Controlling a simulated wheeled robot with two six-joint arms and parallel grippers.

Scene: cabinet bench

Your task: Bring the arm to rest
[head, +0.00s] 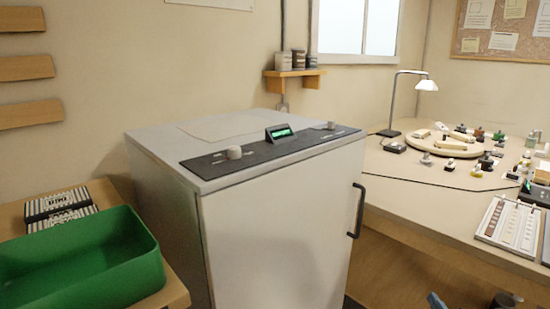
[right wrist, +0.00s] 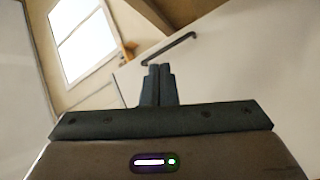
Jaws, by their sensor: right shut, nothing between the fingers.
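My right gripper (right wrist: 159,70) shows in the right wrist view, its two dark fingers pressed together with nothing between them. Beyond the fingertips is the pale cabinet door with its dark bar handle (right wrist: 170,48). The fingers do not appear to touch the handle. In the head view the white cabinet (head: 275,235) stands in the middle with its door closed and its black handle (head: 357,210) at the right edge. A small blue-grey tip at the bottom edge there may be part of my right gripper. My left gripper is not in view.
A green bin (head: 85,265) and striped packs (head: 58,205) sit on the wooden bench at left. At right, a table (head: 400,190) holds a lamp (head: 425,85), a round turntable (head: 455,142), small parts and a sectioned tray (head: 510,222). The cabinet top is mostly clear.

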